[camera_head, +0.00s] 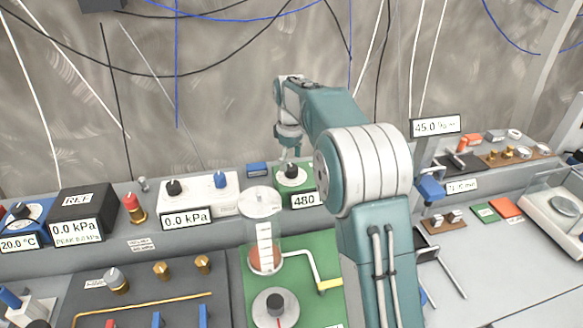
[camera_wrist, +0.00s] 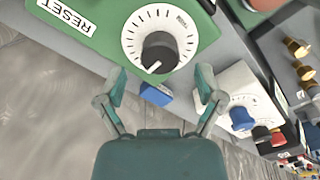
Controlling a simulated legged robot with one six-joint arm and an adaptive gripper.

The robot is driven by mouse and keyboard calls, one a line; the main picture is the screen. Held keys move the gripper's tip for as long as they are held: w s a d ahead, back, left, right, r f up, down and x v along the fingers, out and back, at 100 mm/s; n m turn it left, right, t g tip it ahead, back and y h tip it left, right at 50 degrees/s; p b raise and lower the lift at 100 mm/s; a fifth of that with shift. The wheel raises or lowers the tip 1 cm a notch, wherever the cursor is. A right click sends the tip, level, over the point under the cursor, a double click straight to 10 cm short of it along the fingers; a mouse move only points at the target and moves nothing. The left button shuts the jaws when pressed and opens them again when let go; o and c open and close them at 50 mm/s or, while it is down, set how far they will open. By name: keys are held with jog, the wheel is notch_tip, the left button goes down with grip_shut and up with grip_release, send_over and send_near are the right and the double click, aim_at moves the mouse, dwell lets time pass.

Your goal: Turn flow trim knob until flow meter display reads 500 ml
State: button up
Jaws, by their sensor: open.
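The flow trim knob is likely the black knob (camera_head: 291,170) on the green box (camera_head: 292,185) at the back of the bench. In the wrist view this knob (camera_wrist: 157,55) sits on a white graduated dial, its white pointer line toward the lower left. The display (camera_head: 303,200) below the green box reads 480. My gripper (camera_head: 287,150) hangs just above the green box. In the wrist view my gripper (camera_wrist: 162,78) is open and empty, its fingers spread wide, with the knob beyond the gap between the tips. I see no contact with the knob.
A RESET label (camera_wrist: 65,14) is on the green box. A small blue block (camera_head: 258,169) stands beside it. A white box with black and blue knobs (camera_head: 196,190) is to the left, its display reading 0.0 kPa. A clear cylinder with a white lid (camera_head: 261,202) stands in front.

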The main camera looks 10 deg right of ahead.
jog(key=shift+a+f, duration=0.25)
jog(key=shift+f, duration=0.85)
jog(key=shift+d+f, duration=0.1)
jog(key=shift+f, duration=0.1)
jog(key=shift+d, duration=0.3)
jog(key=shift+a, duration=0.2)
jog(key=c, duration=1.1)
jog(key=shift+f+m, duration=0.1)
jog(key=shift+m, duration=0.2)
jog(key=shift+c, duration=0.2)
jog(key=m, duration=1.1)
